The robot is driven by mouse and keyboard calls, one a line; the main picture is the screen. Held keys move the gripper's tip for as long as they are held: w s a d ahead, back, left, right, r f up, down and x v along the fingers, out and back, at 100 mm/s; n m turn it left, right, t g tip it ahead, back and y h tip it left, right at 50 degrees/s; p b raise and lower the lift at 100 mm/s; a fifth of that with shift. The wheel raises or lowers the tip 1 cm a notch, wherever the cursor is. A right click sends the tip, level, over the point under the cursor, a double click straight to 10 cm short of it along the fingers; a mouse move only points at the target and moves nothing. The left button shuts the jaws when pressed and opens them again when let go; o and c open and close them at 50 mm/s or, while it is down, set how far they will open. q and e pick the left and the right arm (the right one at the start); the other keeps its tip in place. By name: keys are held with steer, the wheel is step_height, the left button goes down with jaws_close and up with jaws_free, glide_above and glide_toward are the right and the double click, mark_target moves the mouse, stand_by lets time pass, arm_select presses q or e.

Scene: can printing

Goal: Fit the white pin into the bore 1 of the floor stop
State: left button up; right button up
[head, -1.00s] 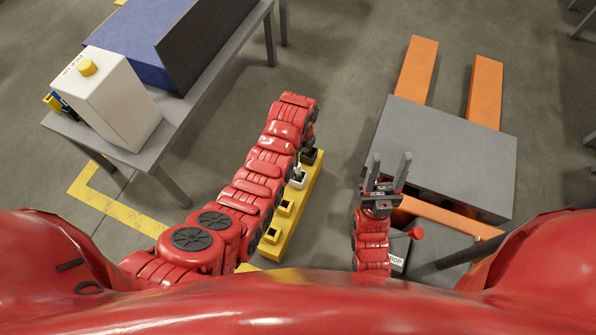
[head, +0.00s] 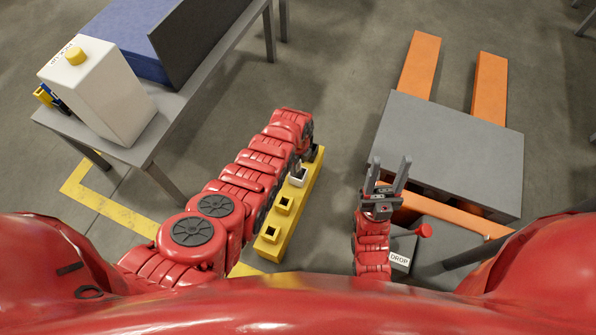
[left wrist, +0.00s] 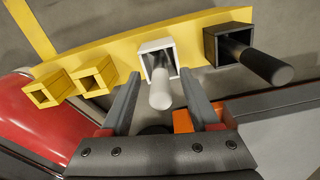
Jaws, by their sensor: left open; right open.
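The yellow floor stop (head: 277,229) lies on the floor as a long bar with a row of square bores. In the left wrist view (left wrist: 205,33) it shows two empty yellow bores (left wrist: 68,84), a white bore (left wrist: 153,44) and a dark bore (left wrist: 224,41). The white pin (left wrist: 160,94) sticks out of the white bore; a dark pin (left wrist: 262,65) sticks out of the dark one. My left gripper (left wrist: 160,80) is open, its fingers either side of the white pin with visible gaps. My right gripper (head: 388,170) is open and empty, right of the bar. No bore numbers are readable.
A grey-topped orange pallet truck (head: 450,150) stands right of the bar. A box labelled DROP (head: 399,259) is near my right arm. A table at left carries a white canister (head: 98,95) and a blue block (head: 150,40). Floor between bar and table is clear.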

arm_select(q)
step_height(320, 180, down, 2)
steer(key=shift+f+b, duration=0.25)
steer(key=shift+b, duration=0.35)
steer(key=shift+r, duration=0.2)
jaws_close()
stand_by(0.7)
